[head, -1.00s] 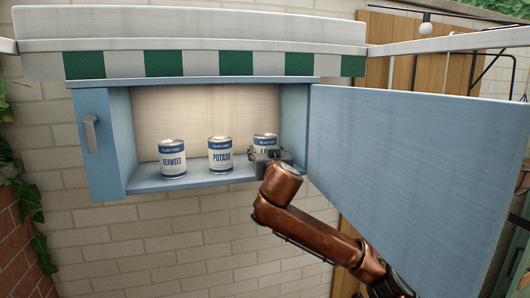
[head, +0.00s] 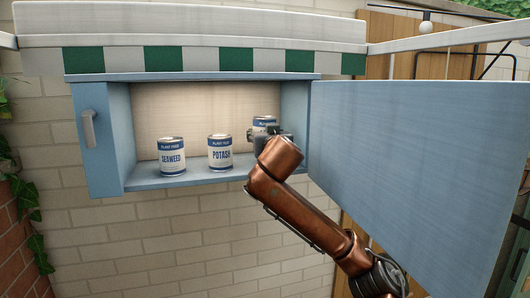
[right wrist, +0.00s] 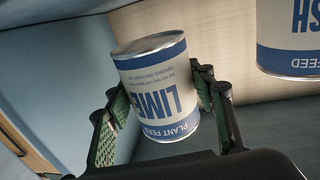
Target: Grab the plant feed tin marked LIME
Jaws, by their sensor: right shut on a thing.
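The LIME tin (head: 264,121) is a white and blue plant feed can at the right end of the blue cabinet. In the right wrist view the LIME tin (right wrist: 158,90) shows its label upside down between two green-padded fingers. My right gripper (head: 264,136) is shut on it and holds it higher than the other two tins. The gripper hides the tin's lower part in the head view. My left gripper is not in view.
The SEAWEED tin (head: 172,156) and POTASH tin (head: 220,152) stand on the cabinet shelf (head: 200,178) to the left. The cabinet door (head: 410,170) is open on the right. A striped awning (head: 210,61) hangs above the opening.

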